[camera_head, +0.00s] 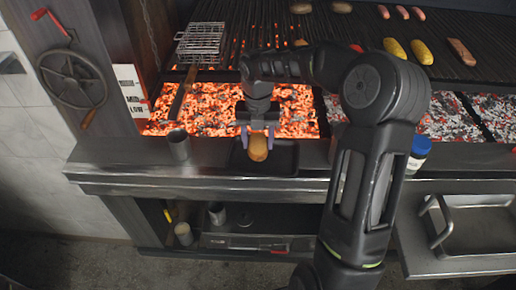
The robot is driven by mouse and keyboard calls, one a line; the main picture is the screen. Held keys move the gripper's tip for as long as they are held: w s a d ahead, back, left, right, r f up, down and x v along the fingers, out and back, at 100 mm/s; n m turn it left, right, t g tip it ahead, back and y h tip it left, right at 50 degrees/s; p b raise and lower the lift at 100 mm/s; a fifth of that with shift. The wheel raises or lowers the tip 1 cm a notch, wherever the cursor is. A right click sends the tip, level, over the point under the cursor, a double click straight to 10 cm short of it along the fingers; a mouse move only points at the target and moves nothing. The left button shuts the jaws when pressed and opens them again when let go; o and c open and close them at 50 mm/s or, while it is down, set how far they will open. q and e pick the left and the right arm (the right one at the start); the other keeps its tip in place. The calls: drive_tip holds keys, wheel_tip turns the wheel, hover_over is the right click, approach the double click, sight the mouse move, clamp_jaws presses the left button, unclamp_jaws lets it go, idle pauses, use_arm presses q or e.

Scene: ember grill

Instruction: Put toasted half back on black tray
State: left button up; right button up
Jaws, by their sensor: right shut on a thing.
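The toasted half (258,148) is a small golden-brown rounded piece of bread. My right gripper (258,135) points down and is shut on it, with a finger on each side. The black tray (284,160) is a shallow dark dish on the metal ledge in front of the embers. My right arm comes in from the lower right and hides part of the ledge. My left gripper is not in view.
Glowing embers (200,110) lie just behind the ledge. A metal cup (179,145) stands left of the tray. A wire basket (201,40) lies on the grate, its handle reaching toward the ledge. A blue-lidded jar (420,150) stands right of my arm. Sausages and corn (421,52) lie on the grate.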

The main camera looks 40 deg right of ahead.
sight(258, 150)
drive_tip(key=shift+f, duration=1.85)
drive_tip(key=shift+f, duration=0.15)
drive_tip(key=o, duration=1.5)
drive_tip(key=shift+c, duration=0.2)
wheel_tip(258, 150, up, 12)
drive_tip(key=shift+r, duration=0.2)
